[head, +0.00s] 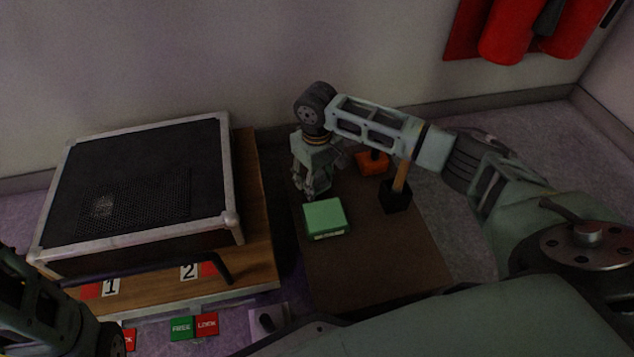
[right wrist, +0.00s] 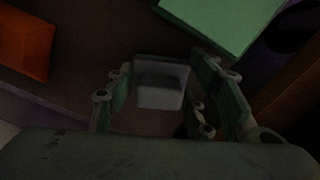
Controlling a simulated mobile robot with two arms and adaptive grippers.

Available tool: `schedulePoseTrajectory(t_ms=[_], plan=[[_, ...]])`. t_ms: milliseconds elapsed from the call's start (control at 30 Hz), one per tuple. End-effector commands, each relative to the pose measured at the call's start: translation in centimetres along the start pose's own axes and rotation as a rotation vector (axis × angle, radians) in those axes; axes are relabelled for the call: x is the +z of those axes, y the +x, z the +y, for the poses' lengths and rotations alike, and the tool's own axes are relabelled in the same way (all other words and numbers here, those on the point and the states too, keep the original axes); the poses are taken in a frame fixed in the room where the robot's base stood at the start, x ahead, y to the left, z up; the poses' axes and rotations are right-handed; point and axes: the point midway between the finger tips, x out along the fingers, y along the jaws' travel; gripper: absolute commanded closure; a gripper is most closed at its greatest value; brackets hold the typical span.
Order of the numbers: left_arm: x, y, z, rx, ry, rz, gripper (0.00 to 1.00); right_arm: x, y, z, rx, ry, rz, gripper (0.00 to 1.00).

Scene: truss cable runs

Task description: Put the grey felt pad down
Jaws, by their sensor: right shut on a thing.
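The grey felt pad (right wrist: 160,88) is between the fingers of my right gripper (right wrist: 158,98) in the right wrist view. It looks like a small pale grey block, and the gripper is shut on it. In the head view my right gripper (head: 308,192) points down at the far left edge of the brown table, just behind the green box. The pad cannot be made out there. Whether the pad touches the tabletop is not clear. Only a dark link of my left arm shows at the lower left; its fingertips are out of sight.
The brown table (head: 370,270) holds a green box (head: 325,217), an orange box (head: 373,163) and a black holder (head: 396,198) with a wooden handle. Its front part is clear. A black framed case (head: 140,185) stands on a wooden top at left, with a dark bar in front.

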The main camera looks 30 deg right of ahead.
Motion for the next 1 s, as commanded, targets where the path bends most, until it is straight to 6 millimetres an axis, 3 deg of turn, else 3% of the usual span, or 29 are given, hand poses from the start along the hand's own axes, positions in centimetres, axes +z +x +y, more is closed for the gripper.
schedulePoseTrajectory(t_ms=[200,233,433,800,1000], plan=[[0.1,0.4,-0.1,0.000,0.000,0.000,0.60,0.0,0.0,0.0,0.000,0.001,0.000,0.73],[0.1,0.3,-0.1,0.001,0.000,0.000,0.60,0.0,0.1,0.0,0.000,0.000,0.001,0.50],[0.1,0.3,0.0,0.001,0.000,0.001,0.60,0.0,0.1,0.0,0.000,0.000,0.001,0.33],[0.0,0.0,0.0,0.001,0.000,0.001,0.60,0.0,0.0,0.0,0.000,0.000,0.001,0.33],[0.8,2.1,-0.4,0.000,-0.001,-0.003,0.60,-0.1,-3.1,0.0,-0.001,0.000,0.003,0.33]])
